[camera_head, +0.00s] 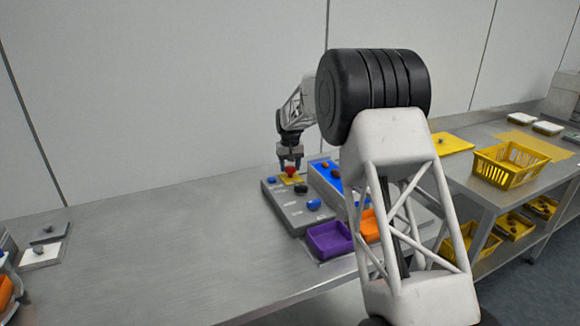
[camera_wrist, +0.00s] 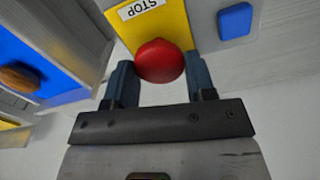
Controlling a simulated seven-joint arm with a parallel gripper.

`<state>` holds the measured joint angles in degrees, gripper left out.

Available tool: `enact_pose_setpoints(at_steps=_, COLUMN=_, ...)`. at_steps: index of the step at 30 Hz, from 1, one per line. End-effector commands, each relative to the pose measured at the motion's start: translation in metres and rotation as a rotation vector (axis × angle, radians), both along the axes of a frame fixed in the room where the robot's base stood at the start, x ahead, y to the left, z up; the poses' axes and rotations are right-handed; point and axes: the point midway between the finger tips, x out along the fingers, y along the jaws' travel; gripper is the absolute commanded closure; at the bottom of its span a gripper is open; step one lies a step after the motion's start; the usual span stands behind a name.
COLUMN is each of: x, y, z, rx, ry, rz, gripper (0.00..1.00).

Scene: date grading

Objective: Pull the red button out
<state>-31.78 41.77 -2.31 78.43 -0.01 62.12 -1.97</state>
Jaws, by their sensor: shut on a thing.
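The red button (camera_wrist: 160,61) is a round knob on a yellow plate (camera_wrist: 160,27) with a white STOP label. It stands between the two fingers of my gripper (camera_wrist: 160,84) in the wrist view, and the fingers are shut on its sides. In the head view the red button (camera_head: 291,170) shows just under my gripper (camera_head: 290,165), at the back of a grey control box (camera_head: 297,218). Whether the button is raised from the plate cannot be told.
A blue button (camera_wrist: 235,21) is beside the yellow plate. A blue-topped box (camera_head: 322,167) stands right of the grey box. A purple tray (camera_head: 329,239) and an orange tray (camera_head: 370,226) are in front. The table to the left is mostly clear.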

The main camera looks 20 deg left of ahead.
Motion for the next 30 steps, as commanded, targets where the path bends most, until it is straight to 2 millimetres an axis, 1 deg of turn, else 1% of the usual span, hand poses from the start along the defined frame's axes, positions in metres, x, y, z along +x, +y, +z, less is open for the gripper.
enact_pose_setpoints(at_steps=4, x=0.0, y=0.0, z=0.002, rx=0.001, ry=-0.001, rz=0.0, gripper=0.92)
enact_pose_setpoints(at_steps=10, x=0.0, y=0.0, z=0.013, rx=0.002, ry=-0.002, rz=0.0, gripper=0.92)
enact_pose_setpoints(at_steps=19, x=0.001, y=0.0, z=0.016, rx=0.002, ry=-0.003, rz=0.0, gripper=0.92)
enact_pose_setpoints(at_steps=20, x=0.001, y=0.0, z=0.016, rx=0.002, ry=-0.003, rz=0.0, gripper=0.48)
enact_pose_setpoints(at_steps=24, x=0.0, y=0.0, z=0.015, rx=0.002, ry=-0.002, rz=0.0, gripper=0.27)
enact_pose_setpoints(at_steps=25, x=0.0, y=0.0, z=0.014, rx=0.001, ry=-0.002, rz=0.0, gripper=0.24)
enact_pose_setpoints(at_steps=30, x=0.0, y=0.0, z=0.014, rx=0.001, ry=-0.002, rz=0.0, gripper=0.24)
